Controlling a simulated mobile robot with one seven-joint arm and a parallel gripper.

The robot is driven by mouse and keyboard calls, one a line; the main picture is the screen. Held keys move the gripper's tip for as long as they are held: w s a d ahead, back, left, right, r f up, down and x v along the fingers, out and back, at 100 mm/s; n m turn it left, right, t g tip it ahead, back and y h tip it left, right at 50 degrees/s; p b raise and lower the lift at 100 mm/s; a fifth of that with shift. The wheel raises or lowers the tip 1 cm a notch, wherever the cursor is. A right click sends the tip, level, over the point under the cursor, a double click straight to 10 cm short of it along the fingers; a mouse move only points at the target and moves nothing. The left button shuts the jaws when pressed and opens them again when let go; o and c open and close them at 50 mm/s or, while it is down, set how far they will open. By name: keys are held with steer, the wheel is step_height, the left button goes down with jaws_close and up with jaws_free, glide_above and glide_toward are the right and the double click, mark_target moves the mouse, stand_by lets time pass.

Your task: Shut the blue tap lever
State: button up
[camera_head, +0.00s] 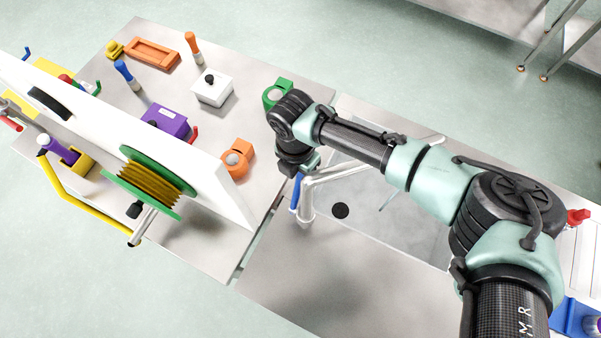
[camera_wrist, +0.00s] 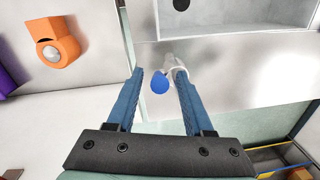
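The blue tap lever (camera_head: 296,192) is on the white tap (camera_head: 307,208) at the sink's edge, just below my arm's wrist in the head view. I cannot tell whether a finger touches the lever. In the head view my wrist hides most of the gripper.
The sink basin (camera_head: 400,220) with its black drain (camera_head: 340,210) lies right of the tap. An orange block with a pale knob (camera_head: 237,158) and a green one (camera_head: 277,92) stand to the left. A white panel with a green-rimmed spool (camera_head: 150,184) stands farther left. Bare counter (camera_head: 310,285) lies in front.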

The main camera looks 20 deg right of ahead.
jaws_close()
stand_by(1.2)
